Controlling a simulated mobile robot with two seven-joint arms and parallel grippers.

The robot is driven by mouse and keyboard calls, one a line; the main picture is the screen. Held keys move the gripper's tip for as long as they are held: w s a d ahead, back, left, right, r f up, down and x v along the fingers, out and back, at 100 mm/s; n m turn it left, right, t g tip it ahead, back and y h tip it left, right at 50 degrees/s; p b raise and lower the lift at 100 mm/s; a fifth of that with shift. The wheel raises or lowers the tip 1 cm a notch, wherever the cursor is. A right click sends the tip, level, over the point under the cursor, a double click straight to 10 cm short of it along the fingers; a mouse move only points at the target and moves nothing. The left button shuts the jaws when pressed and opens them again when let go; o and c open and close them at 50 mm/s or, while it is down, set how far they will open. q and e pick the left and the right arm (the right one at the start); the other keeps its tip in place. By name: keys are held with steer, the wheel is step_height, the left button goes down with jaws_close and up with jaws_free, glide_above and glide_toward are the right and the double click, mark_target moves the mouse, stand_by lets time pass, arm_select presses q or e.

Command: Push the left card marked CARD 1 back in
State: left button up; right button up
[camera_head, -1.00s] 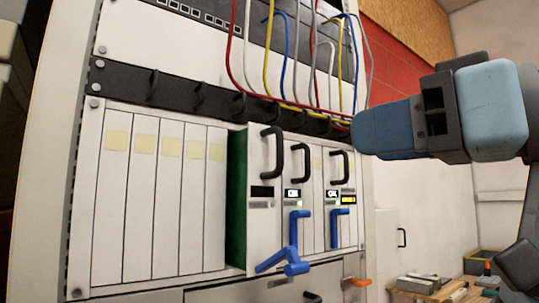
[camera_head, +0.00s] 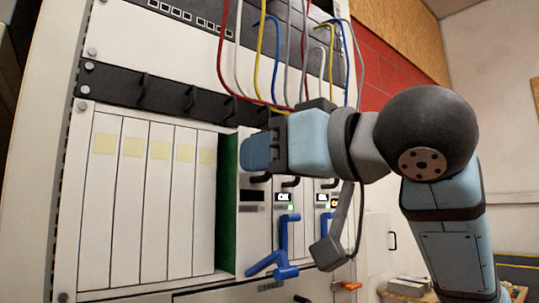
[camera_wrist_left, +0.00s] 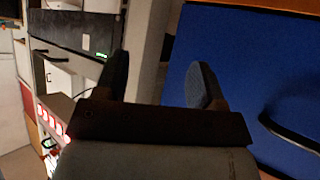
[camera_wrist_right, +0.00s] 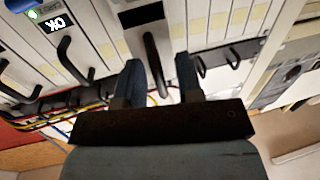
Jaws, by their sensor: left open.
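The left card (camera_head: 250,228) stands out of the rack, its green side (camera_head: 227,205) bare. Its marking is not legible. Its blue lever (camera_head: 268,263) hangs low and juts out. Its display is dark. My right gripper (camera_head: 255,152) is in front of its upper part. In the right wrist view its two fingers (camera_wrist_right: 158,80) are apart, with the card's black handle (camera_wrist_right: 154,62) between them; I cannot tell whether they touch it. My left gripper (camera_wrist_left: 160,80) is open and empty, seen only in its wrist view.
Neighbouring cards with lit displays (camera_head: 283,197) and upright blue levers (camera_head: 284,232) stand to the right. Blank panels (camera_head: 160,210) fill the left. Coloured cables (camera_head: 275,60) hang above, close over my right gripper. A blue surface (camera_wrist_left: 250,70) with a black handle is beside my left gripper.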

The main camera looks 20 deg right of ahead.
jaws_close()
steer(key=x, duration=0.2)
steer(key=p+x, duration=0.1)
steer(key=x, duration=0.1)
steer(key=shift+w+d, duration=0.3)
steer(key=shift+w, duration=0.05)
jaws_free()
steer(key=shift+s, duration=0.1)
steer(key=shift+s+d, duration=0.1)
steer(key=shift+s, duration=0.05)
steer(key=v, duration=1.3)
steer(key=shift+s+d, duration=0.2)
steer(key=shift+s, duration=0.1)
